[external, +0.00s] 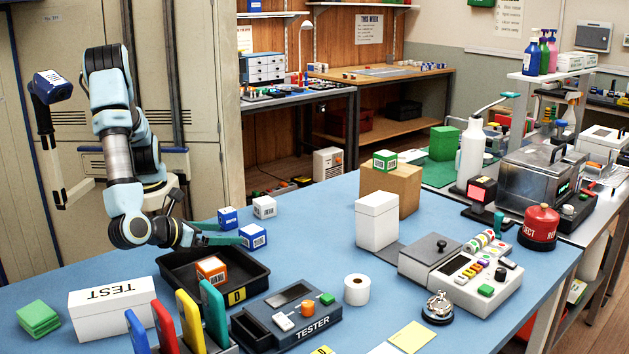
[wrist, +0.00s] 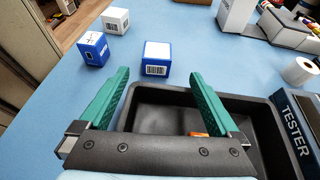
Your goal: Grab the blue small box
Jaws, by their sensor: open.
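Two small blue boxes with white tops lie on the blue table beyond the black tray's far edge. The nearer one (external: 253,236) is just ahead of my gripper (external: 226,234); in the wrist view this blue box (wrist: 156,60) sits beyond and between the fingertips. The other blue box (external: 228,217) is further left, and it also shows in the wrist view (wrist: 95,48). My gripper's green fingers (wrist: 165,80) are apart with nothing between them, above the tray's edge.
A small white box (external: 264,207) stands near the blue boxes. The black tray (external: 172,287) holds an orange box (external: 211,270). The tester (external: 290,318) lies right of the tray. A tall white box (external: 376,222) and cardboard box (external: 390,185) stand further right. Table between is clear.

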